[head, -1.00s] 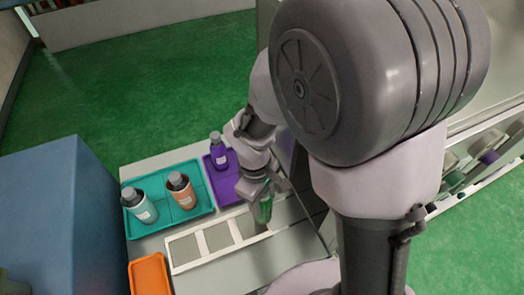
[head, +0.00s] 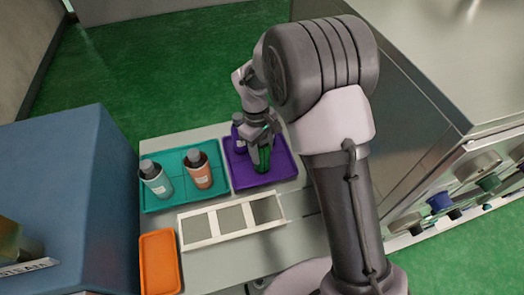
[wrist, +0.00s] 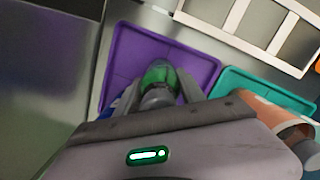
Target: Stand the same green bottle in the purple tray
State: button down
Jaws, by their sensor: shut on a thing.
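The purple tray (head: 278,168) lies on the grey table, right of the teal tray. A purple bottle (head: 238,142) stands in its back left part, partly hidden by my gripper. My gripper (head: 264,150) is shut on the green bottle (head: 264,160) over the purple tray. In the wrist view the green bottle (wrist: 158,73) shows between the fingers, with the purple tray (wrist: 125,55) around and beneath it. I cannot tell whether its base touches the tray floor.
The teal tray (head: 179,205) holds a pale teal bottle (head: 156,181) and an orange bottle (head: 199,172). A large blue box (head: 60,170) stands left.

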aim_at(268, 151)
jog(key=shift+r, duration=0.1)
jog(key=c, duration=0.7)
grip_release()
jog(key=r+p, duration=0.1)
jog(key=r, duration=0.3)
jog(key=r+p, duration=0.1)
jog(key=r, duration=0.3)
jog(key=a+r+p, duration=0.1)
jog(key=r+p, duration=0.1)
jog(key=r, duration=0.2)
jog(key=shift+w+r, duration=0.15)
jog(key=shift+w, duration=0.25)
jog(key=s+d+r+m+t+y, duration=0.1)
jog(key=s+d+r+m+t, duration=0.1)
jog(key=s+d+r+m, duration=0.35)
jog(key=s+d+r+m+t+y, duration=0.1)
jog(key=s+d+r+m, duration=0.1)
jog(key=s+r, duration=0.55)
jog(key=s+d+r+m+t, duration=0.1)
jog(key=s+m+t, duration=0.1)
jog(key=s, duration=0.3)
jog(key=s+d+r+m+t+y, duration=0.1)
jog(key=s+d+m, duration=0.1)
jog(key=s+m, duration=0.3)
jog(key=shift+s+d+r+t, duration=0.25)
jog(key=shift+s+r+t, duration=0.05)
jog(key=shift+r+t, duration=0.1)
